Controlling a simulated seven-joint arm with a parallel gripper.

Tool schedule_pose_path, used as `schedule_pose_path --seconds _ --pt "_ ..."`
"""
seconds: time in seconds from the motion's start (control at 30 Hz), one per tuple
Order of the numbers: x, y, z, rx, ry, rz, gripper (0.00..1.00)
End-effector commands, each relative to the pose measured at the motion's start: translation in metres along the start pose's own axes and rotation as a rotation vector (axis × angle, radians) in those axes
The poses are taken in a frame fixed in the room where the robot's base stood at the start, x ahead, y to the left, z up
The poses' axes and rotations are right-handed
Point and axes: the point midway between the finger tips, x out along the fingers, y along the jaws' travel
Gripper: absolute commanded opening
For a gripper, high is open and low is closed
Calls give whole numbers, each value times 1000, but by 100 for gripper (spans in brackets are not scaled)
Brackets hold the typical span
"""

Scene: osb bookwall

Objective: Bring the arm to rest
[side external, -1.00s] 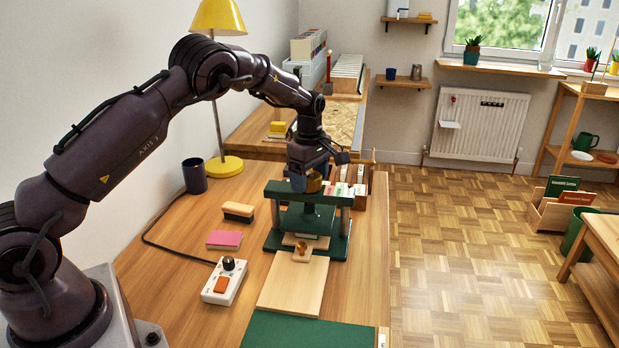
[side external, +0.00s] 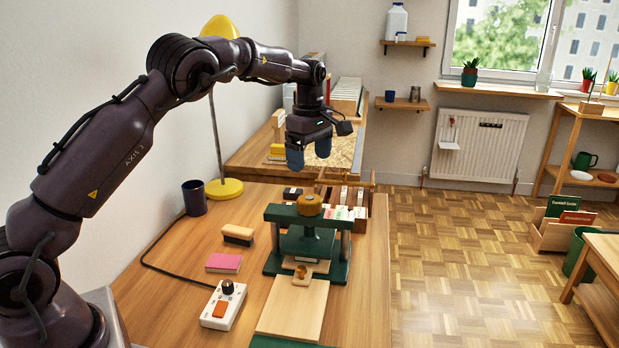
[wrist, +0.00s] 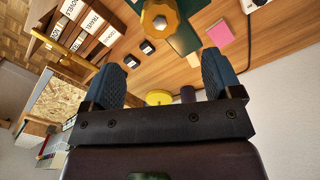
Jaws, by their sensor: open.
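My gripper (side external: 309,158) is open and empty, hanging in the air above the desk, behind and above the green press (side external: 307,232). The press has a round yellow-brown knob (side external: 309,205) on top, now uncovered and apart from my fingers. In the wrist view my two blue fingers (wrist: 163,82) stand wide apart with nothing between them. The knob (wrist: 159,19) shows beyond the fingertips at the top of that view.
A yellow lamp (side external: 224,188) and a dark cup (side external: 195,197) stand left of the press. A control box (side external: 223,305), a pink pad (side external: 224,262) and a stamp-like block (side external: 238,235) lie on the desk. Labelled blocks (side external: 345,212) stand behind the press. Air around the gripper is clear.

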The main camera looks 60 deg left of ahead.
Motion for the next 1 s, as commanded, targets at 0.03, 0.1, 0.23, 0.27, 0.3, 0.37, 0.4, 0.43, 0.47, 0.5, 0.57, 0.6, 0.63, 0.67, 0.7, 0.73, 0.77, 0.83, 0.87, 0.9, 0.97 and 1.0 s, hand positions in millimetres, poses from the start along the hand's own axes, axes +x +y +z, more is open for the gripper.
schedule_pose_path --seconds 0.03,0.1,0.23,0.27,0.3,0.37,0.4,0.43,0.47,0.5,0.57,0.6,0.63,0.67,0.7,0.73,0.77,0.83,0.87,0.9,0.97,1.0 --pt "-7 0 0 0 0 1 84" --pt "-13 0 0 -1 0 2 84" --pt "-18 0 0 -1 0 0 84" --pt "-18 0 0 -1 0 0 84" --pt "-19 0 0 -1 0 0 84" --pt "-18 0 0 -1 0 0 84" --pt "-18 0 0 -1 0 0 84" --pt "-18 0 0 -1 0 0 84" --pt "-18 0 0 -1 0 0 84" --pt "-18 0 0 -1 0 0 84" --pt "-18 0 0 -1 0 0 84" --pt "-18 0 0 -1 0 0 84" --pt "-18 0 0 -1 0 0 84" --pt "-18 0 0 1 -1 -1 84" --pt "-18 0 0 9 0 -1 84" --pt "-18 0 0 21 0 0 84" --pt "-18 0 0 39 0 3 84" --pt "-18 3 -1 103 6 15 84" --pt "-15 2 -3 138 11 15 84" --pt "-8 0 -5 192 17 5 84" --pt "4 -9 -8 286 19 -18 84" --pt "6 -16 -9 356 16 -22 84"
